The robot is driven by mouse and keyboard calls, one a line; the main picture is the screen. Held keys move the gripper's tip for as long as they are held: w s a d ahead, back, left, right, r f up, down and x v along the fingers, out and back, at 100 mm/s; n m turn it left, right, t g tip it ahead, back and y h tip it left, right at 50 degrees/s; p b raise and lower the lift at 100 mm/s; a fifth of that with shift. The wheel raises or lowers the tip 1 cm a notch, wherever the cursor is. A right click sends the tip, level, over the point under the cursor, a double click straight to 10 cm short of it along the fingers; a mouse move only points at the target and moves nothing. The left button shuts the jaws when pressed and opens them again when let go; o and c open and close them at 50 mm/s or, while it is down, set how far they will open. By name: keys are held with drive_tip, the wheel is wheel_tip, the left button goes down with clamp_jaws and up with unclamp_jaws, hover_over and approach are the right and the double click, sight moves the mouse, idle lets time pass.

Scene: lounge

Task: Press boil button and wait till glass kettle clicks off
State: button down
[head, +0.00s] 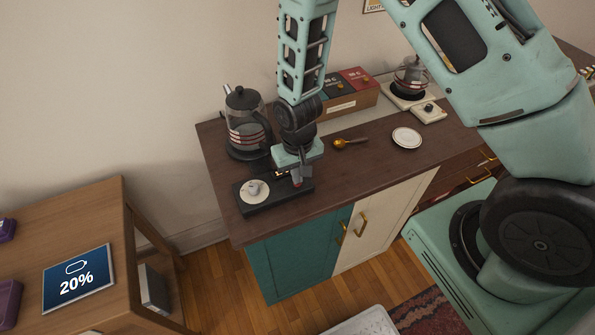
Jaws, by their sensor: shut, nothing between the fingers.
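The glass kettle (247,125) stands upright on its dark base near the back left of the brown counter. It has a dark lid and handle, with red and white bands around its body. In front of it lies a black control panel (240,206) with a round white dial (255,191) at its left end. My gripper (297,183) is shut and empty, pointing down over the right end of the panel. A small reddish spot shows at the fingertips. The boil button itself is hidden or too small to tell, and I cannot tell whether the fingertips touch the panel.
A gold spoon (350,142) and a white saucer (407,138) lie to the right on the counter. A wooden table (105,211) with a 20% screen (76,279) is at left.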

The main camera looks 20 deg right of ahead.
idle(0.3)
drive_tip(key=shift+f+b, duration=0.65)
drive_tip(key=shift+f, duration=0.05)
drive_tip(key=shift+s+f, duration=0.15)
drive_tip(key=shift+f, duration=0.15)
drive_tip(key=r+p, duration=0.1)
drive_tip(key=r, duration=0.1)
drive_tip(key=r+p, duration=0.2)
drive_tip(key=r, duration=0.1)
drive_tip(key=shift+w+r+p, duration=0.25)
drive_tip(key=shift+r+p, duration=0.05)
drive_tip(key=shift+p, duration=0.1)
drive_tip(key=shift+s+a+r+b, duration=0.1)
drive_tip(key=shift+r+b, duration=0.2)
drive_tip(key=shift+b, duration=0.55)
wheel_tip(320, 180, up, 9)
drive_tip(key=b, duration=0.1)
drive_tip(key=shift+f+b, duration=0.2)
drive_tip(key=shift+b, duration=0.2)
